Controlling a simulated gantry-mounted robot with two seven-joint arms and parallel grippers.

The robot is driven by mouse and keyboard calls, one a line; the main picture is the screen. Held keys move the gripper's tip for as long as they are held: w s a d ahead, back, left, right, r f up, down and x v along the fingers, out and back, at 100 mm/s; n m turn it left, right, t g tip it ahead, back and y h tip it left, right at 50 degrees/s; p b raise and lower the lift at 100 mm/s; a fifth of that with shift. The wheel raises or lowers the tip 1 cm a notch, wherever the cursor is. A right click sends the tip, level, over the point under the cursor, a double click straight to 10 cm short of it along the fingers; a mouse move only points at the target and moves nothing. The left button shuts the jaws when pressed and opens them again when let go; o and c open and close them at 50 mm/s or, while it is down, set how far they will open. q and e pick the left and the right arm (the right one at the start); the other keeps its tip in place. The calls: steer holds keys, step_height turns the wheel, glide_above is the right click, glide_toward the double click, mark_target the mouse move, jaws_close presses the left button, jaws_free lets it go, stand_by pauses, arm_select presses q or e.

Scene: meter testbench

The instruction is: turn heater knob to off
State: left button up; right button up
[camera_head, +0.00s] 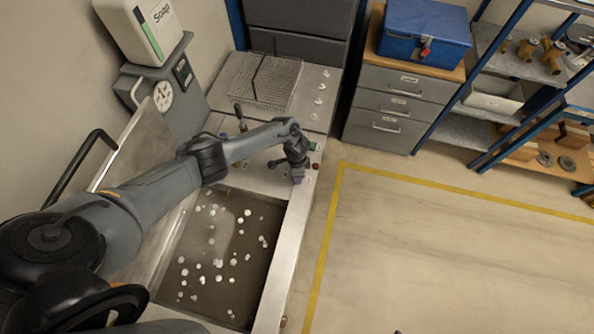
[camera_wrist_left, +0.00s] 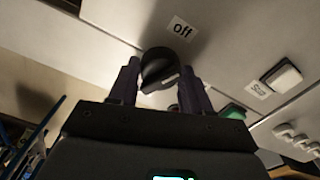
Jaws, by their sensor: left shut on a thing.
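The heater knob (camera_wrist_left: 160,66) is a dark round knob with a pale mark on its side, in the upper middle of the left wrist view. An "off" label (camera_wrist_left: 180,29) is on the light panel beside it. My left gripper (camera_wrist_left: 161,80) has one finger on each side of the knob and is shut on it. In the head view, my left gripper (camera_head: 298,175) is at the right edge of the metal bench, and it hides the knob there. My right gripper is not in view.
A green button (camera_wrist_left: 232,112) and a pale button (camera_wrist_left: 284,76) with a small label are on the panel near the knob. In the head view, a sunken basin (camera_head: 225,255) with white pieces lies below my left arm. Open floor (camera_head: 450,255) is to the right.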

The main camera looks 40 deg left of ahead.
arm_select(q)
steer(key=n+p, duration=0.1)
steer(key=n, duration=0.2)
steer(key=shift+r+n+p, duration=0.1)
steer(key=shift+n+p, duration=0.2)
steer(key=shift+n, duration=0.7)
steer(key=shift+p, duration=0.3)
steer(key=o, duration=1.1)
steer(key=shift+c, duration=0.2)
steer(key=shift+r, duration=0.3)
step_height(320, 180, up, 9)
steer(key=p, duration=0.3)
steer(key=shift+f+p, duration=0.2)
steer(key=shift+p, duration=0.1)
steer(key=shift+r, duration=0.75)
